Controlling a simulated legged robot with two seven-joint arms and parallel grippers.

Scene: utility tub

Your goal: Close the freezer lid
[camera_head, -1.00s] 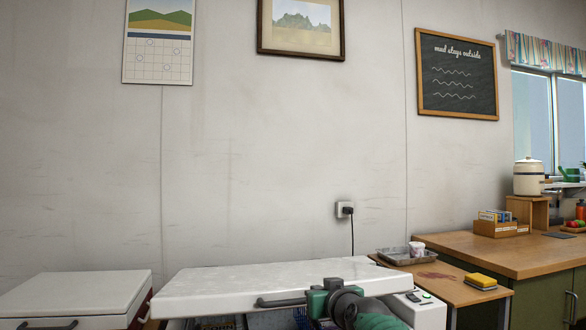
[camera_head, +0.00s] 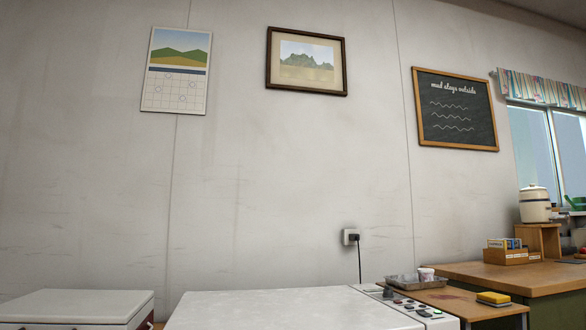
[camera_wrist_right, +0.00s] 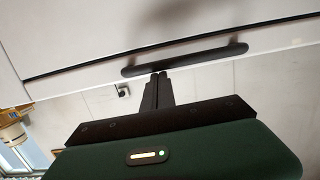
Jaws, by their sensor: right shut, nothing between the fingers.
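The white freezer lid (camera_head: 290,312) lies flat and level in the head view, at the bottom centre. In the right wrist view the lid's front face carries a dark bar handle (camera_wrist_right: 190,58). A thin dark line runs between the lid and the white freezer body (camera_wrist_right: 120,25); I cannot tell whether it is a seal or a small gap. My right gripper (camera_wrist_right: 160,77) is shut and empty, its fingertips close to the handle; contact is unclear. It is out of the head view. My left gripper is not in view.
The freezer's control panel (camera_head: 412,304) with knobs is right of the lid. Another white lidded chest (camera_head: 75,308) stands at left. A wooden side table (camera_head: 455,301) holds a metal tray (camera_head: 402,281) and a yellow sponge (camera_head: 493,298). A plugged wall outlet (camera_head: 351,237) is behind.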

